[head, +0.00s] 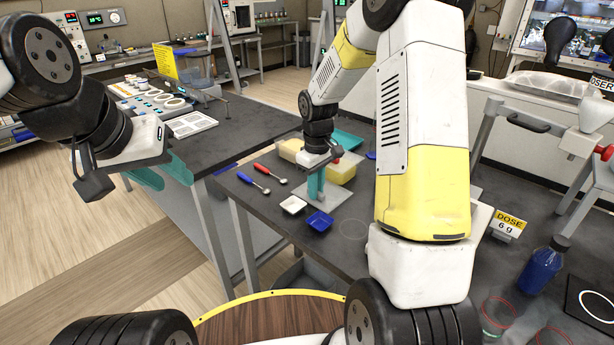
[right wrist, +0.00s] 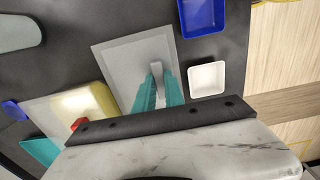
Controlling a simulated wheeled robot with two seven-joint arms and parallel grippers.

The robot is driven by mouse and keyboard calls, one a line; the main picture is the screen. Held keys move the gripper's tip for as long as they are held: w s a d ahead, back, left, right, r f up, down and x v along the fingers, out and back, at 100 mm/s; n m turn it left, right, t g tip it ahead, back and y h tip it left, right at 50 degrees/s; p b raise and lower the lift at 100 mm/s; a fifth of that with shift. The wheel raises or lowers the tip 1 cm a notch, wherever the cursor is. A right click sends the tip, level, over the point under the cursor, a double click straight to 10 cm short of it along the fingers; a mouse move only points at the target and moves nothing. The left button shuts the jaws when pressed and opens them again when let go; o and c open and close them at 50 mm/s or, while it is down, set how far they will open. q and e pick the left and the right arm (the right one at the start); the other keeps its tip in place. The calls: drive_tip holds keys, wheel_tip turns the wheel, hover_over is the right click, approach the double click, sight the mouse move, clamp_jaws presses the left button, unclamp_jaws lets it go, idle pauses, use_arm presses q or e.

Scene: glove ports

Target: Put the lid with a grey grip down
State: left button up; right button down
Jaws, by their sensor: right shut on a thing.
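The lid with a grey grip is a flat, pale grey see-through square plate (head: 286,212) with an upright grip (right wrist: 157,80). My right gripper (head: 315,196) is shut on that grip, its teal fingers on either side of it, which also shows in the right wrist view (right wrist: 158,88). The plate is level, at or just above the dark bench, behind the blue and white trays; I cannot tell if it touches. My left gripper (head: 162,174) is off to the left, away from the lid, with its teal fingers apart and empty.
A white tray (head: 293,205) and a blue tray (head: 319,221) are close beside the plate. A blue spoon (head: 252,183) and a red spoon (head: 270,172) lie left. A yellow box (head: 342,172) with a red grip is behind. A blue bottle (head: 541,268) stands right.

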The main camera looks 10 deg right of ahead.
drive_tip(key=c, duration=1.4)
unclamp_jaws()
drive_tip(key=shift+f, duration=0.1)
drive_tip(key=shift+c, duration=0.2)
drive_tip(key=s+r+m+t, duration=0.1)
drive_tip(key=s+r, duration=0.2)
drive_tip(key=r, duration=0.6)
drive_tip(key=s+r+m+t, duration=0.1)
drive_tip(key=s+r, duration=0.2)
drive_tip(key=r, duration=0.7)
drive_tip(key=s+r+m+t+y, duration=0.1)
drive_tip(key=s+r+m+t, duration=0.1)
drive_tip(key=s, duration=0.6)
drive_tip(key=s+r+m+t+y, duration=0.1)
drive_tip(key=s+r+m+t, duration=0.1)
drive_tip(key=s, duration=0.6)
drive_tip(key=shift+s+a+m, duration=0.15)
drive_tip(key=shift+s+m, duration=0.2)
drive_tip(key=shift+m, duration=0.15)
